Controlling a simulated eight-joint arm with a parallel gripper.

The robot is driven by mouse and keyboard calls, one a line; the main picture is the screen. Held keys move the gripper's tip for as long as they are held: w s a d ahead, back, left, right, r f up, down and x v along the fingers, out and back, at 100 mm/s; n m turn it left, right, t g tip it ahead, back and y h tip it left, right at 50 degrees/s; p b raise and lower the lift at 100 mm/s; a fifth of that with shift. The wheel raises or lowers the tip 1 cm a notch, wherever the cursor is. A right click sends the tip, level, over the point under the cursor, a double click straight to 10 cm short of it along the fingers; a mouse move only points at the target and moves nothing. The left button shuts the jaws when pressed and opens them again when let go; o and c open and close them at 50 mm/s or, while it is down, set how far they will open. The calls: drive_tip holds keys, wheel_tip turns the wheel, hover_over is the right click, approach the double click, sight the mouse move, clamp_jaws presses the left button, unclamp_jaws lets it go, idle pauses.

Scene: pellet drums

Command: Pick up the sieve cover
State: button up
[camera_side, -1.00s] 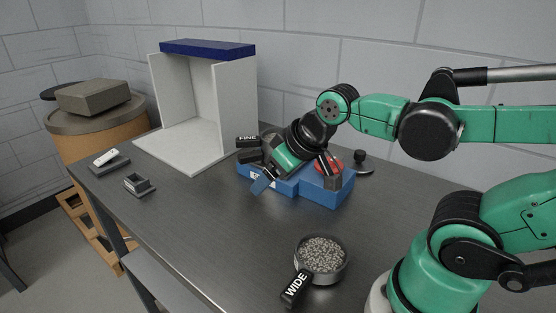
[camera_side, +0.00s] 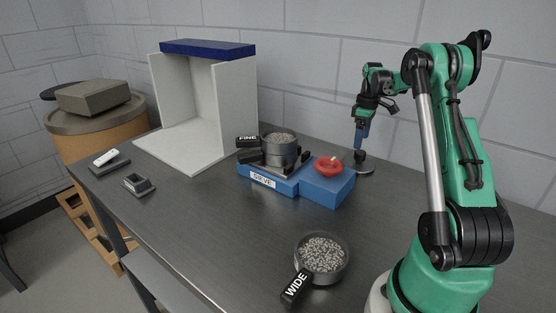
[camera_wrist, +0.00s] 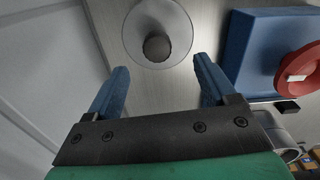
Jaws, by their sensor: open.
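The sieve cover (camera_side: 366,169) is a round disc with a dark knob, lying on the table to the right of the blue sieve base (camera_side: 328,190). In the wrist view the cover (camera_wrist: 157,47) is pale with a dark round knob, seen from above near the top middle. My gripper (camera_side: 360,146) points down over the cover. In the wrist view its two blue fingers (camera_wrist: 160,68) are apart with nothing between them, and the knob lies just beyond the gap. Whether a finger touches the cover cannot be told.
The sieve base carries a pellet-filled sieve (camera_side: 280,148) and a red knob (camera_side: 328,167). A block marked FINE (camera_side: 247,141) is beside it. The WIDE sieve (camera_side: 322,258) with pellets stands in front. A wall is close behind the cover.

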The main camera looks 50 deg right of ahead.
sight(361, 152)
drive_tip(key=shift+s+d+f, duration=0.15)
drive_tip(key=shift+d+f, duration=0.05)
drive_tip(key=shift+f, duration=0.25)
wheel_tip(361, 152, down, 5)
drive_tip(key=shift+r, duration=0.1)
clamp_jaws()
